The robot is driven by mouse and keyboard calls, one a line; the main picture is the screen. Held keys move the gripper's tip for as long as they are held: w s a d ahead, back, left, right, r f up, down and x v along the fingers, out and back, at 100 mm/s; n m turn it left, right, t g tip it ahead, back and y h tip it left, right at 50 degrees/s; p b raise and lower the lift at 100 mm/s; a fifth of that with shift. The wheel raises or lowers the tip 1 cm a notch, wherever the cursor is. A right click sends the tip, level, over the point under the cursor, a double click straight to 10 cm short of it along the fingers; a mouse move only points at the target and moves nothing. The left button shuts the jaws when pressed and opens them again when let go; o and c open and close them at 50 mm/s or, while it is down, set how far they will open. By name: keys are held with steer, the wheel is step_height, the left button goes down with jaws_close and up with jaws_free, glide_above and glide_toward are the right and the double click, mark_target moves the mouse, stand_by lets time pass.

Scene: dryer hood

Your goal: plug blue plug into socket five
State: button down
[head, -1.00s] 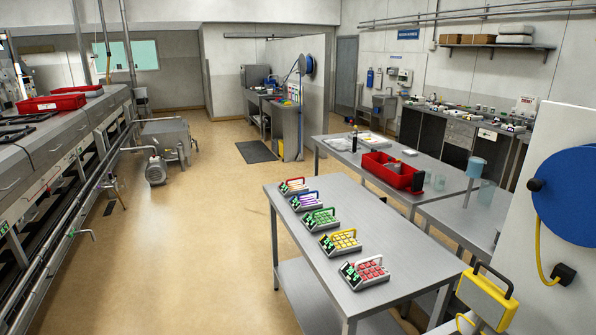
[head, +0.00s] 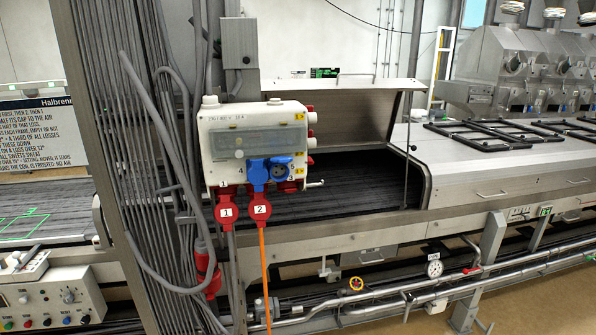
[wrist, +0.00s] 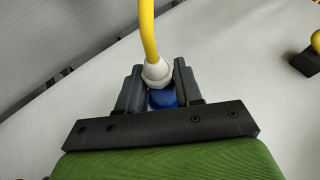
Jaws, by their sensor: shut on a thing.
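My gripper (wrist: 158,68) shows in the wrist view, shut on a blue plug (wrist: 163,98) with a pale collar and a yellow cable rising from it. Only part of the plug's blue body shows between the fingers.
Red plugs marked 1 (head: 226,211) and 2 (head: 261,209) hang below the box; an orange cable (head: 263,270) drops from plug 2. Grey cables and conduits crowd the left. An open metal hood (head: 362,106) stands behind right. In the wrist view, a pale flat surface surrounds the gripper.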

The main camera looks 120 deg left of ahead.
steer(key=shift+s+f, duration=0.1)
steer(key=shift+s+a+b, duration=0.45)
steer(key=shift+a+b, duration=0.2)
steer(key=shift+s+a+b, duration=0.5)
steer(key=shift+a+b, duration=0.1)
steer(key=shift+a, duration=0.05)
steer(key=shift+s+a, duration=0.1)
steer(key=s+a+b, duration=0.2)
steer(key=shift+a, duration=0.35)
steer(key=shift+s+b, duration=0.15)
steer(key=shift+b, duration=0.15)
